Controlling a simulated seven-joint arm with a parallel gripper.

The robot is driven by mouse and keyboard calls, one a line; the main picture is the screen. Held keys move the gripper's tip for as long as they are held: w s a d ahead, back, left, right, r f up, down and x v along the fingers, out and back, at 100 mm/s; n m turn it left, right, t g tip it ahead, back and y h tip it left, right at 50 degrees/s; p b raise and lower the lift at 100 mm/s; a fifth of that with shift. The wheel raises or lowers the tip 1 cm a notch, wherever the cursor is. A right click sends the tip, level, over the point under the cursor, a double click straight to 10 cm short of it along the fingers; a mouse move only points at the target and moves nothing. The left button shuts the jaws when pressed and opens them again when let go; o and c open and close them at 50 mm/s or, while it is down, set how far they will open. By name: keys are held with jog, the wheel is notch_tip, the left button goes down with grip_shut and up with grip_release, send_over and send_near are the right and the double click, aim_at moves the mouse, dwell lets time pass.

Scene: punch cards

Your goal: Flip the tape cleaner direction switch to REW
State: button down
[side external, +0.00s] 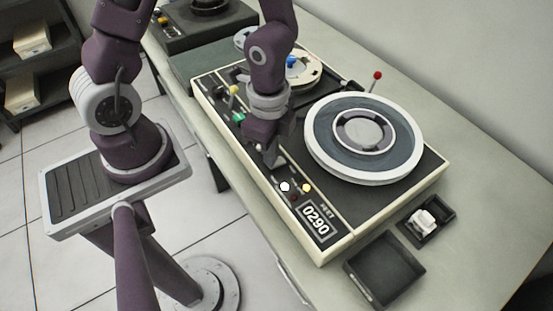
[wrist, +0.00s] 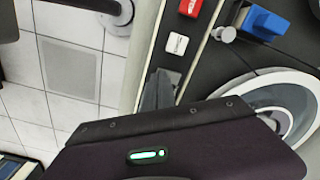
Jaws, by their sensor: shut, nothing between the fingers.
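The tape cleaner (side external: 400,200) is a black-topped deck with a cream rim on the bench, also partly seen in the wrist view. My gripper (side external: 271,161) points down over its front control strip, between the green control (side external: 238,117) and the white knob (side external: 284,187). In the wrist view my gripper (wrist: 160,90) is shut and empty, beside a white control (wrist: 177,43) with a red control (wrist: 190,7) beyond it. I cannot tell which control is the direction switch, or read any REW label. My gripper hides part of the strip.
A large reel (side external: 318,140) covers the deck's right side. A red-tipped lever (side external: 376,76) and a yellow-tipped lever (side external: 233,90) stand up from the deck. A blue block (wrist: 263,22) shows in the wrist view. An empty black tray (side external: 382,268) lies on the bench in front.

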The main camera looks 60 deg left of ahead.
jog(key=shift+f, duration=0.45)
jog(key=shift+r, duration=3.55)
jog(key=s+a+r+n+t, duration=0.2)
jog(key=s+r+n, duration=0.2)
jog(key=r+n, duration=0.2)
jog(key=s+a+r+n+t, duration=0.2)
jog(key=r+n, duration=0.4)
jog(key=r, duration=0.4)
jog(key=shift+s+a+r+t, duration=0.25)
jog(key=shift+s+r+t, duration=0.15)
jog(key=shift+s+t, duration=0.5)
